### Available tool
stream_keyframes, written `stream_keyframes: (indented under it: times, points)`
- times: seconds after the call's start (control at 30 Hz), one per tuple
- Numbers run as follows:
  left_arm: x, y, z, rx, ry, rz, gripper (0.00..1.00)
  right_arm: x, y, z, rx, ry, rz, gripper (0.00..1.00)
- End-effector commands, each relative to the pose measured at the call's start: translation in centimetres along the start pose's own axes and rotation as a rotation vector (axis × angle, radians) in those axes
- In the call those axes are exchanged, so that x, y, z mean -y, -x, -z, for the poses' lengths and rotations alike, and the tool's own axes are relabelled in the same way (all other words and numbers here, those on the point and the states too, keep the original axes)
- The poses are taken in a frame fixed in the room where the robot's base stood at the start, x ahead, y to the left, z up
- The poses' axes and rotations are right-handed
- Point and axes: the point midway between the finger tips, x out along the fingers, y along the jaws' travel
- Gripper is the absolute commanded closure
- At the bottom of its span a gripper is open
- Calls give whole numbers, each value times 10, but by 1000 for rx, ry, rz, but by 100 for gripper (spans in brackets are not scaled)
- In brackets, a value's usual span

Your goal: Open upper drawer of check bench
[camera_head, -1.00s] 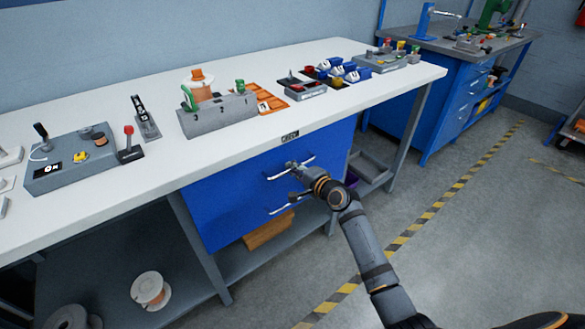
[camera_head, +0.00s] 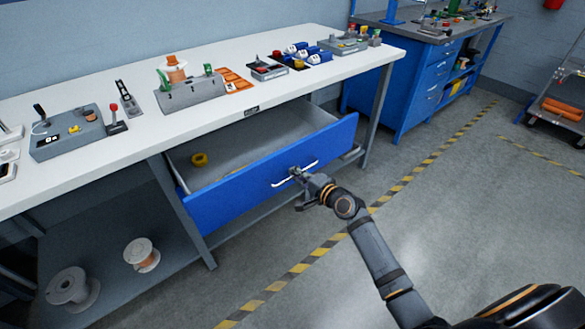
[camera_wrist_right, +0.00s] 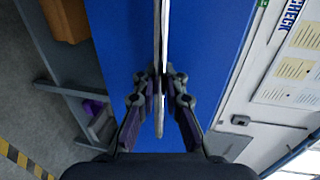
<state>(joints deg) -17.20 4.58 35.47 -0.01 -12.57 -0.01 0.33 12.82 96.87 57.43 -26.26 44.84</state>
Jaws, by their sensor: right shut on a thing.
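The white-topped check bench (camera_head: 215,115) crosses the head view. Its blue upper drawer (camera_head: 240,190) stands pulled out, with its grey inside showing and a yellow roll (camera_head: 199,160) lying in it at the left. The drawer's silver bar handle (camera_head: 310,166) is on the blue front. My right gripper (camera_head: 298,174) is at the middle of this handle. In the right wrist view the fingers (camera_wrist_right: 160,88) are shut on the handle bar (camera_wrist_right: 160,40), with the blue drawer front behind. My left gripper is not in view.
Tools and fixtures, such as a grey block (camera_head: 190,93) and a grey box (camera_head: 66,133), stand on the bench top. Wire spools (camera_head: 141,254) sit on the lower shelf. A blue bench (camera_head: 420,85) stands at the back right. The floor (camera_head: 450,220) before the drawer is clear.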

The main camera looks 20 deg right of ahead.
Motion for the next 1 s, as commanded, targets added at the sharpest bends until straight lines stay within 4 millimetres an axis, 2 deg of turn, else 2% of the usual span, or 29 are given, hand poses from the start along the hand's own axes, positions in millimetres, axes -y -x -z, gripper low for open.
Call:
stream_keyframes:
  times: [0.2, 0.67, 0.7, 0.83, 0.87, 1.0]
  points:
    - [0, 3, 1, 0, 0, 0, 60, -1, 8, 0, 0, 1, 1, 100]
    - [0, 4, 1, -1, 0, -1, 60, -1, 10, 0, 0, 1, 3, 100]
    - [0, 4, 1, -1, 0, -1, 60, -1, 10, 0, -1, 1, 3, 88]
    - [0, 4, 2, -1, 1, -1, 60, -1, 10, 0, 0, 1, 3, 71]
    - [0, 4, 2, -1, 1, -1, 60, -1, 10, 0, 0, 1, 3, 68]
    - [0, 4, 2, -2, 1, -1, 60, -1, 10, 0, 0, 1, 2, 68]
